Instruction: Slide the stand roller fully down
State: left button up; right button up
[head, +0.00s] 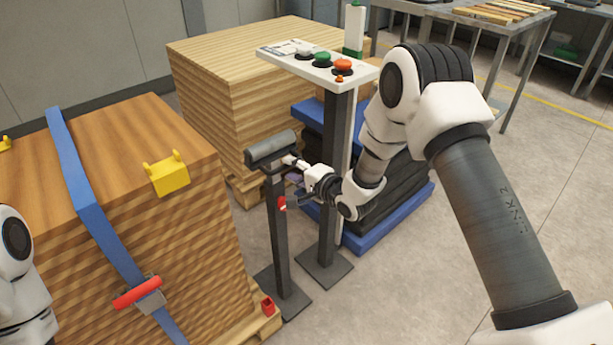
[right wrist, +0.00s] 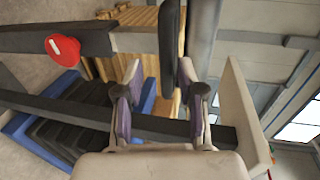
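The stand roller (head: 271,149) is a grey cylinder in a dark bracket on top of a thin dark post (head: 278,240) with a flat base. A red knob (head: 282,203) sits on the post below the roller, and it also shows in the right wrist view (right wrist: 62,48). My right gripper (head: 292,165) is just below and right of the roller. The right-hand fingertip overlaps the bracket and roller (right wrist: 203,35); contact cannot be told. My left gripper is out of view; only part of its arm shows.
A control stand (head: 312,62) with coloured buttons stands close behind the roller stand. A strapped wooden stack (head: 190,225) is at the left, another stack (head: 215,100) behind. Blue and black blocks (head: 390,205) lie behind the control stand. Open floor lies at the lower right.

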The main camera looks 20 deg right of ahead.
jog(key=v, duration=0.9)
jog(key=shift+s, duration=0.25)
jog(key=s+a+f+n+g+h, duration=0.15)
jog(key=s+f+g, duration=0.35)
jog(key=s+f, duration=0.65)
jog(key=s+a+f+n+g+h, duration=0.1)
jog(key=s+a+f+n+g, duration=0.2)
jog(key=s+f, duration=0.8)
jog(key=s+d+f+n+g+h, duration=0.1)
jog(key=s+d+f+n+g, duration=0.1)
jog(key=s+n+g, duration=0.3)
jog(key=s+d+f+n+g+h, duration=0.1)
jog(key=s+d+n+h, duration=0.15)
jog(key=s, duration=0.45)
notch_tip(320, 180, up, 14)
jog(key=n+p, duration=0.1)
jog(key=p, duration=1.3)
jog(key=shift+n+g+y+p, duration=0.3)
